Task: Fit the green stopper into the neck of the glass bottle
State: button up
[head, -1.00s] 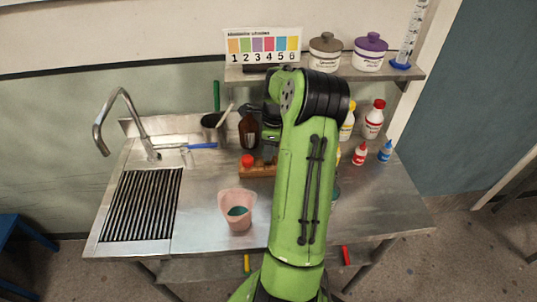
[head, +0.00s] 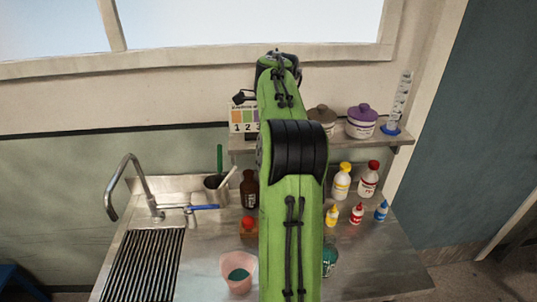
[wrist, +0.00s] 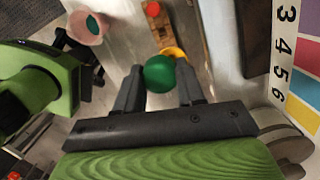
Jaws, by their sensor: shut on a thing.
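My gripper (wrist: 159,85) is shut on the green stopper (wrist: 160,72), which shows as a round green knob between the fingertips in the wrist view. Its lower part is hidden. In the head view my raised arm hides the stopper. A dark brown glass bottle (head: 249,192) stands upright at the back of the steel counter, just left of my arm. I cannot make out the bottle in the wrist view.
A wooden rack (wrist: 165,32) holds a red stopper (wrist: 152,8); a yellow piece (wrist: 174,53) shows behind the green stopper. The shelf (head: 345,145) overhangs the counter.

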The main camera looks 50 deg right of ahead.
notch_tip(320, 180, up, 5)
jog(key=p, duration=0.5)
jog(key=shift+r, duration=0.1)
jog(key=shift+s+f, duration=0.1)
jog(key=shift+f, duration=0.1)
